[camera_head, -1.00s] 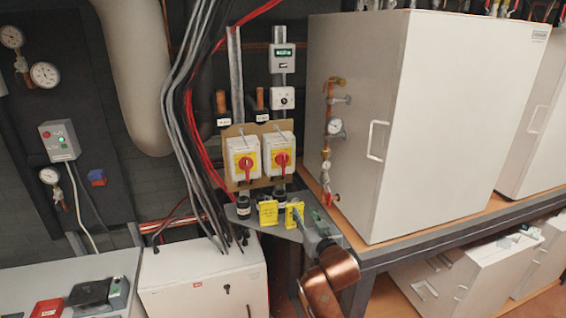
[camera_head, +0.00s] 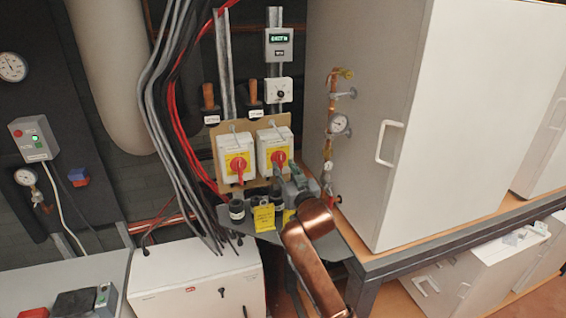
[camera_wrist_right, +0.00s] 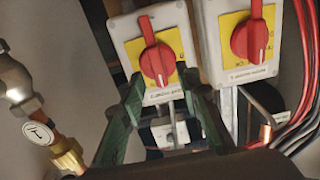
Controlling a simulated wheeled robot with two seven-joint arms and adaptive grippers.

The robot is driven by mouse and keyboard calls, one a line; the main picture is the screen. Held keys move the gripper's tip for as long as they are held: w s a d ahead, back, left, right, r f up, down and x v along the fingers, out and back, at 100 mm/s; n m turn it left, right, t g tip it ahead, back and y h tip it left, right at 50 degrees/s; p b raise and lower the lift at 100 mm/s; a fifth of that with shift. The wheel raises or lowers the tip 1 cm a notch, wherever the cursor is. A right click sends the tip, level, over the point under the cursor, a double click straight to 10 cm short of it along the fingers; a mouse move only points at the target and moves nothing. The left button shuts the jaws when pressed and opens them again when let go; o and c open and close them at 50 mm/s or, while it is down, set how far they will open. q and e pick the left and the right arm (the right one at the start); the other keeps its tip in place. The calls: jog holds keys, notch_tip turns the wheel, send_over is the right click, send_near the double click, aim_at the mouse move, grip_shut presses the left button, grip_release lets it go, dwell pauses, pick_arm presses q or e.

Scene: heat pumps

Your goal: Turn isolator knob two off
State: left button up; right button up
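Two white isolator boxes with yellow plates and red knobs stand side by side on a tan board: the left isolator knob (camera_head: 237,166) and the right isolator knob (camera_head: 278,158). Their labels are too small to read surely. My right gripper (camera_head: 292,178) is in front of the right box's lower part. In the right wrist view, sides are swapped: the right isolator knob (camera_wrist_right: 157,62) is at centre and the left isolator knob (camera_wrist_right: 252,38) at right. The right gripper's green fingers (camera_wrist_right: 161,80) are apart, one each side of the centre knob's lower end; contact is unclear. Both knob handles are roughly vertical. My left gripper is out of view.
Yellow tags (camera_head: 264,217) hang below the boxes near a grey shelf. A copper pipe with gauge (camera_head: 339,124) and a large white cabinet (camera_head: 455,120) stand right. Red and grey cables (camera_head: 172,100) run down at left. A small rotary switch (camera_head: 278,90) is above.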

aim_at(280, 165)
jog(key=shift+x, duration=1.2)
jog(key=shift+w, duration=0.2)
jog(key=shift+f, duration=0.1)
jog(key=c, duration=0.6)
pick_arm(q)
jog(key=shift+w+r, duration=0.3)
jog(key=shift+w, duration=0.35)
pick_arm(e)
grip_shut()
